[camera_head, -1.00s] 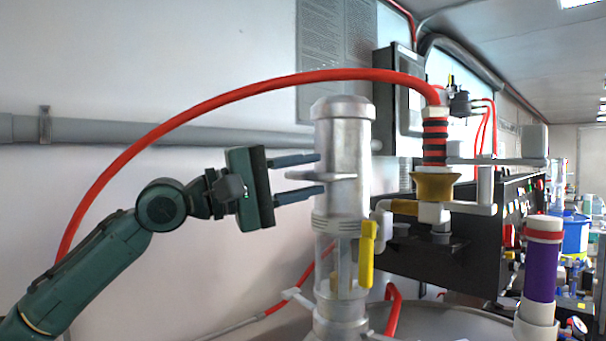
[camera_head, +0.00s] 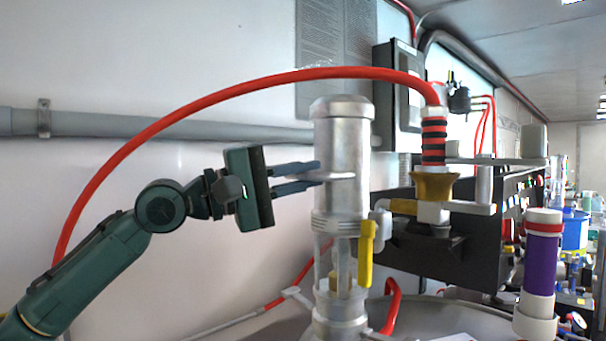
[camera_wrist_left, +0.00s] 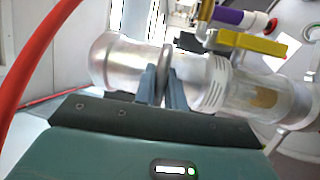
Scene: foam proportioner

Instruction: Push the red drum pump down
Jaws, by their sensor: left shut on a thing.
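In the left wrist view, the two fingers (camera_wrist_left: 164,90) lie on either side of the flange, and the cylinder (camera_wrist_left: 120,62) runs across the picture. No red body shows on this cylinder; a red hose (camera_head: 250,88) arches behind it. My right gripper is out of view.
A yellow-handled valve (camera_head: 367,250) sits right of the cylinder. A red-and-black striped fitting (camera_head: 433,140) stands over a yellow collar (camera_head: 435,186). A purple cylinder (camera_head: 541,265) is at right. The grey wall pipe (camera_head: 90,124) runs behind my arm.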

